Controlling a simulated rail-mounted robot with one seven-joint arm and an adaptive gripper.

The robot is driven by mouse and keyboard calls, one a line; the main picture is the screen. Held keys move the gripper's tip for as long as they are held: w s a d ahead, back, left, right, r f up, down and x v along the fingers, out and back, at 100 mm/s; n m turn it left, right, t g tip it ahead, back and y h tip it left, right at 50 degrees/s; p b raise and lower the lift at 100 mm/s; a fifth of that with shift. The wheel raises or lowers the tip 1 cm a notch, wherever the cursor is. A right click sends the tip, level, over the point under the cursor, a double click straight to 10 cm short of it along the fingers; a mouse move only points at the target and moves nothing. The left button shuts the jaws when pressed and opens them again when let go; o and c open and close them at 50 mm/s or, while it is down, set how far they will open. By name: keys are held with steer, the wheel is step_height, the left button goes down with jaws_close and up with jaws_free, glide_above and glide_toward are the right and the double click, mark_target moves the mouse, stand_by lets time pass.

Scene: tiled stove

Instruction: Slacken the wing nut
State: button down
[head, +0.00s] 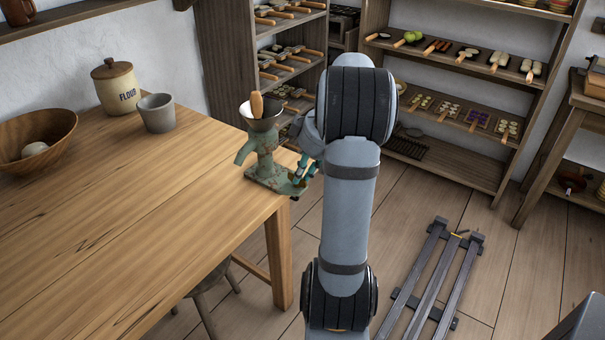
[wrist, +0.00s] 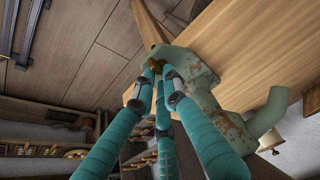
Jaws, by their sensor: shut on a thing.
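A worn green cast-metal grinder (head: 262,158) stands at the corner of the wooden table, with a pale hopper on top and a wooden pusher (head: 257,105) in it. It also shows, rust-flecked, in the wrist view (wrist: 203,82). The small brass-coloured wing nut (wrist: 155,64) is at the grinder's end in the wrist view, mostly covered by fingertips. My gripper (wrist: 158,74) has teal fingers that are shut on the wing nut. In the head view my gripper (head: 302,168) is at the grinder's right side, partly behind my arm; the wing nut cannot be made out there.
The wooden table (head: 130,200) is largely clear. A flour jar (head: 117,88), a grey cup (head: 157,113) and a wooden bowl (head: 35,138) stand at its far left. Shelves with food trays (head: 470,75) stand behind. A stool (head: 212,285) is beside the table.

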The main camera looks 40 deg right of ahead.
steer(key=shift+s+a+f, duration=0.1)
steer(key=shift+s+f, duration=0.05)
steer(key=shift+f, duration=0.1)
steer(key=c, duration=2)
jaws_free()
steer(key=shift+o, duration=1)
steer(key=shift+r, duration=0.15)
steer(key=v, duration=1.1)
steer(key=shift+r, duration=0.45)
steer(key=shift+r, duration=0.1)
